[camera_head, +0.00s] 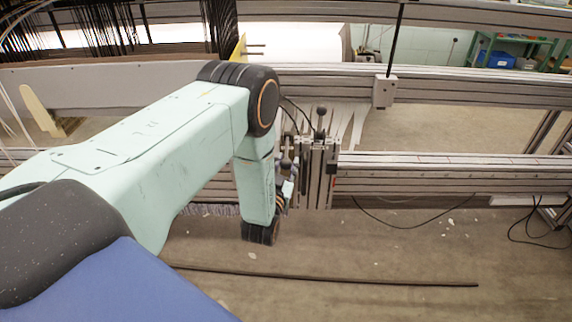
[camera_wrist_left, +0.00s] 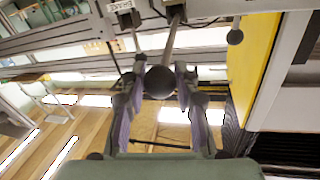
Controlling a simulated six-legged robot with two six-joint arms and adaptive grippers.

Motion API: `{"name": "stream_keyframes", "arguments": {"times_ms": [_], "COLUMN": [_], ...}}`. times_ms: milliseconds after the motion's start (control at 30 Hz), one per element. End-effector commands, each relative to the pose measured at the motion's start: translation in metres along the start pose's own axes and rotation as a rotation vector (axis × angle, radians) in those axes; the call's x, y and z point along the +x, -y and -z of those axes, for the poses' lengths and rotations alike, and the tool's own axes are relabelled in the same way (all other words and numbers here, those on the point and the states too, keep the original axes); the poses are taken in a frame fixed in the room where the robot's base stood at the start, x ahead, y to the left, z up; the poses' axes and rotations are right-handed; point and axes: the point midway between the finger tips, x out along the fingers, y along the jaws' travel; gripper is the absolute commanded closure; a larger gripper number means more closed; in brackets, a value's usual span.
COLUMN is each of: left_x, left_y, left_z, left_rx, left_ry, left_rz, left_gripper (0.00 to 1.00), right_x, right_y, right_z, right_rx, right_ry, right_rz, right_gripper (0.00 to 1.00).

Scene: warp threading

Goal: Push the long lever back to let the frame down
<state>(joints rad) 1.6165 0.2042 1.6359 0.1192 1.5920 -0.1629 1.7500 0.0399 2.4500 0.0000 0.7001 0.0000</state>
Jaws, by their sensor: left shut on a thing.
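In the left wrist view the long lever shows as a metal rod with a dark ball knob (camera_wrist_left: 159,82) at its near end. My left gripper (camera_wrist_left: 158,76) has its two fingers on either side of this knob and is shut on it. In the head view my left gripper (camera_head: 287,182) is small and partly hidden by my own wrist, beside the metal clamp block (camera_head: 318,172) on the machine. The knob it holds cannot be made out clearly there. My right gripper is in neither view.
A second dark knob (camera_head: 321,112) stands up above the clamp block. Aluminium rails (camera_head: 450,178) run across to the right. A thin dark rod (camera_head: 330,279) and black cables lie on the floor. A yellow panel (camera_wrist_left: 254,70) is close at the right of the wrist view.

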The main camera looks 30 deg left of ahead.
Motion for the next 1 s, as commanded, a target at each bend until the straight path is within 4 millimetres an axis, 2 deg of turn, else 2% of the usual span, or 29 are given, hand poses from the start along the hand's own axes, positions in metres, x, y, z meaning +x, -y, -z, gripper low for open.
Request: {"name": "stream_keyframes", "arguments": {"times_ms": [133,633,767,1000], "left_x": [0.000,0.000,0.001,0.005], "left_y": [0.000,0.001,0.002,0.007], "left_z": [0.000,0.002,0.008,0.029], "left_rx": [0.000,-0.002,-0.008,-0.030], "left_ry": [0.000,0.009,0.033,0.124], "left_rz": [0.000,-0.001,-0.004,-0.018], "left_gripper": [1.00,1.00,1.00,1.00], "right_x": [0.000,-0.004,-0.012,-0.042], "right_y": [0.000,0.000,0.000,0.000], "right_z": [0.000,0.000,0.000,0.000], "right_rx": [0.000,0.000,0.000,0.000], "right_ry": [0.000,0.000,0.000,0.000], "right_rz": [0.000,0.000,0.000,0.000], "right_gripper": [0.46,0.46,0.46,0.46]}}
